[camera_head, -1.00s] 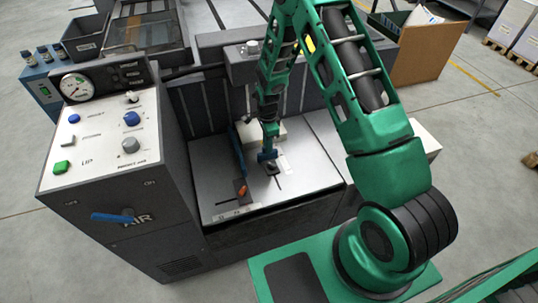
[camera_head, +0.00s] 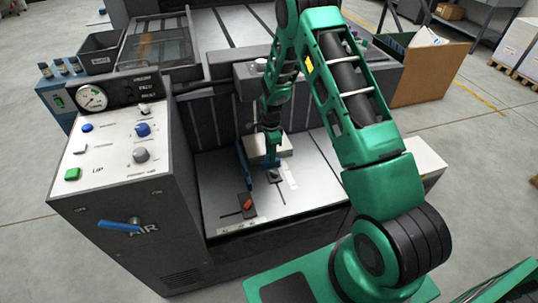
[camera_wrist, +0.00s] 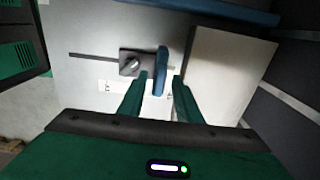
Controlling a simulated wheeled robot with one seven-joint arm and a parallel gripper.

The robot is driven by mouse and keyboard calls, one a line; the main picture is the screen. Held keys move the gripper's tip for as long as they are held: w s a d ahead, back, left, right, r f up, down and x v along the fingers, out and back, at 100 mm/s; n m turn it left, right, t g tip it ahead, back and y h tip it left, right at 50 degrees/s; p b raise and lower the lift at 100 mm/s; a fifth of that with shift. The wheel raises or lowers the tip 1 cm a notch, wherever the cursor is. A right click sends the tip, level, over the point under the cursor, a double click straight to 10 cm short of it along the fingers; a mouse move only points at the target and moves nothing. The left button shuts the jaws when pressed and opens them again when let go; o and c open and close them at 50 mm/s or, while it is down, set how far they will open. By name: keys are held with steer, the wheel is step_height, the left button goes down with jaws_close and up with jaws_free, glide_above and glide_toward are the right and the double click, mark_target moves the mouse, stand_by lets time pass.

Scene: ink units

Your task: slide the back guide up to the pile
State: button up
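The back guide is a blue upright plate (camera_wrist: 160,72) on a dark foot with a silver knob; its foot (camera_head: 275,175) also shows in the head view. My gripper (camera_wrist: 160,88) has its two green fingers on either side of the blue plate, with gaps visible on both sides. In the head view my gripper (camera_head: 271,150) is low over the metal table. The pile (camera_wrist: 225,75) is a pale block right of the plate in the wrist view, with a narrow gap between. It is partly hidden behind my arm in the head view (camera_head: 286,143).
A long blue guide (camera_head: 242,165) with an orange knob (camera_head: 248,203) stands left of the pile; a blue bar (camera_wrist: 215,10) crosses the top of the wrist view. A slot runs in the metal table (camera_head: 305,190). The control cabinet (camera_head: 120,170) stands left.

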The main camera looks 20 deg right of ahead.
step_height(320, 180, up, 8)
steer(key=shift+f, duration=0.25)
steer(key=shift+o, duration=0.4)
steer(key=o, duration=0.5)
steer(key=s+r+n+t, duration=0.2)
steer(key=s+n+t, duration=0.25)
steer(key=n, duration=1.35)
steer(key=x, duration=1)
steer(key=shift+f, duration=0.25)
